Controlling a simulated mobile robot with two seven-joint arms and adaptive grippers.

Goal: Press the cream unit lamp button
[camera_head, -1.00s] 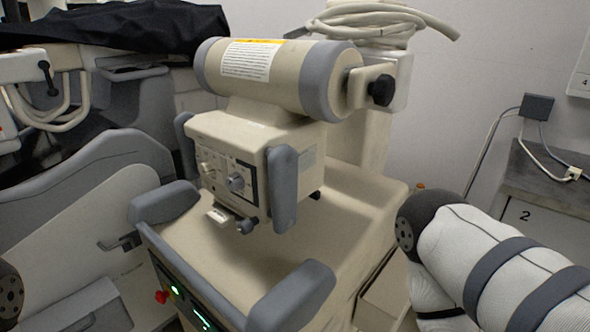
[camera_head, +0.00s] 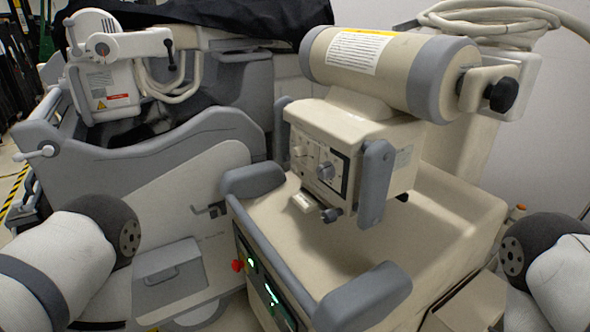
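The cream unit (camera_head: 450,210) stands right of centre, with a cream control box (camera_head: 350,130) and a cream cylinder with grey bands (camera_head: 385,65) on top. The box's front face has knobs, including a grey one (camera_head: 326,170). A small cream block (camera_head: 303,201) and a dark knob (camera_head: 331,215) sit below it. The lower front panel (camera_head: 262,280) has green lights and a red button (camera_head: 238,265) at its left edge. I cannot tell which control is the lamp button. Parts of both my arms show at the lower left and right edges. Neither gripper is in view.
A grey and cream machine (camera_head: 195,165) stands close on the left, with a black cover (camera_head: 240,20) over its back. Grey padded handles (camera_head: 365,297) stick out from the cream unit's front corners. A coiled hose (camera_head: 490,20) lies at the back right.

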